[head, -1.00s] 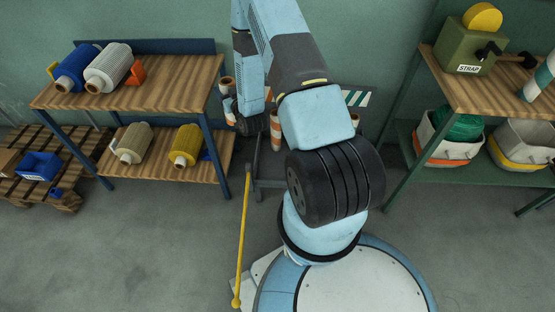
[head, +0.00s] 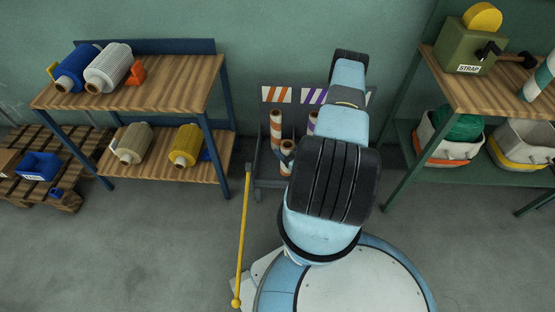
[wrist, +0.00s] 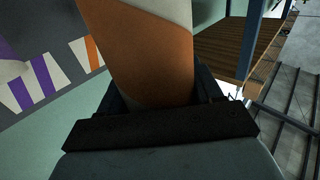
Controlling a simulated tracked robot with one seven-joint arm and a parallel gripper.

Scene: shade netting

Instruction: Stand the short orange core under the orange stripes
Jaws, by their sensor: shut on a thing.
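The short orange core (wrist: 150,55), white with an orange band, stands between my gripper's fingers in the wrist view. My gripper (wrist: 158,95) is shut on it. In the head view my arm hides most of the gripper; the held core (head: 287,167) shows in part just left of the arm, roughly upright, in front of the rack. The orange-striped card (head: 276,94) is at the rack's left; it also shows in the wrist view (wrist: 88,52). I cannot tell whether the core's lower end touches the rack.
A taller orange-banded core (head: 276,128) stands under the orange stripes. A purple-banded core (head: 312,122) stands under the purple-striped card (head: 314,96). A yellow pole (head: 242,235) is at the front left. A wooden-topped bench (head: 150,90) is left and a green-framed bench (head: 490,90) right.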

